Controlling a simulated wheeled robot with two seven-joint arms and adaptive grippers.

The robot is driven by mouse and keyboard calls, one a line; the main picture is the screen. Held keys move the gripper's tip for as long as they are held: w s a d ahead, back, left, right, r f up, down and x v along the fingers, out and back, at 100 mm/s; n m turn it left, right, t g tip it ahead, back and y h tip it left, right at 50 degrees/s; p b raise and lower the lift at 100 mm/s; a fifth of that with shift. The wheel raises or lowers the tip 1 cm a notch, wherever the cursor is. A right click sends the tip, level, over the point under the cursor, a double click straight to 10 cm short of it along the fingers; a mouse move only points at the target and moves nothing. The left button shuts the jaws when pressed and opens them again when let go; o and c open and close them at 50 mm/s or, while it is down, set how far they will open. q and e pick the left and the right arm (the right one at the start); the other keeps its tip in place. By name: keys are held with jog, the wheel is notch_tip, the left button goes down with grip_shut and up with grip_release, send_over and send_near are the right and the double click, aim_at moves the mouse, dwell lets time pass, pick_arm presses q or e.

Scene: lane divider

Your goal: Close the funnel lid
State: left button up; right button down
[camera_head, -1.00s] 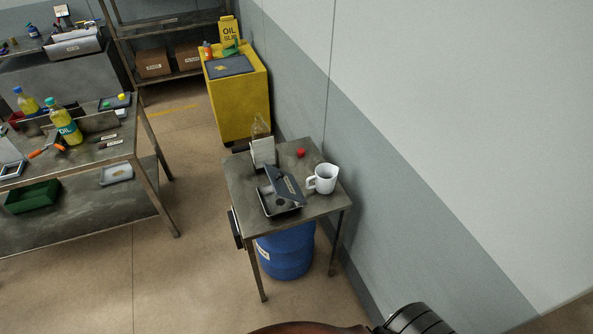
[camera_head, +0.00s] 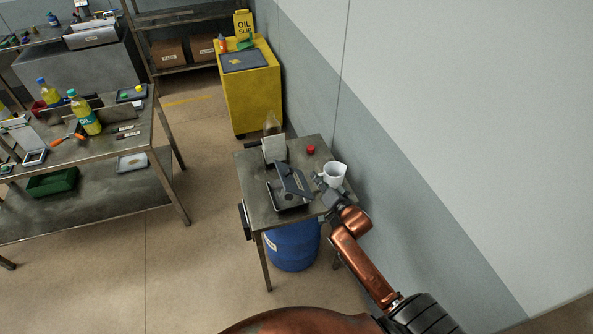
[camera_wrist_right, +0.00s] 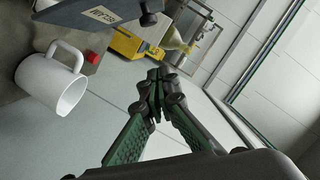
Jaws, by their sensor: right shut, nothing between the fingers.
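The funnel (camera_head: 292,207) is a dark shallow tray on the small metal table, above a blue drum. Its grey lid (camera_head: 294,179) stands open, tilted up from the tray. In the right wrist view the lid (camera_wrist_right: 75,12) is a dark panel with a pale label at the top left, partly cut off. My right gripper (camera_head: 320,181) is over the table, just right of the lid and in front of the white mug. In the wrist view its fingers (camera_wrist_right: 160,76) are shut and empty; no contact with the lid is visible. My left gripper is out of view.
A white mug (camera_head: 335,173) stands close to my right gripper at the wall side. A red cap (camera_head: 311,150) and a bottle behind a white card (camera_head: 274,150) are at the table's back. The wall (camera_head: 385,200) borders the right side. A yellow cabinet (camera_head: 252,95) stands behind.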

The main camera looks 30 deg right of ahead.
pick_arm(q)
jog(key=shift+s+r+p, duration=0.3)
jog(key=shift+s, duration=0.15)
pick_arm(e)
jog(key=shift+w+a+f, duration=0.35)
jog(key=shift+w+f, duration=0.45)
jog(key=shift+w, duration=0.9)
jog(key=shift+w+a+f, duration=0.4)
jog(key=shift+w+f, duration=0.35)
jog(key=shift+w, duration=0.9)
jog(key=shift+w+a+f, duration=0.35)
jog(key=shift+w+f, duration=0.45)
jog(key=shift+w, duration=0.9)
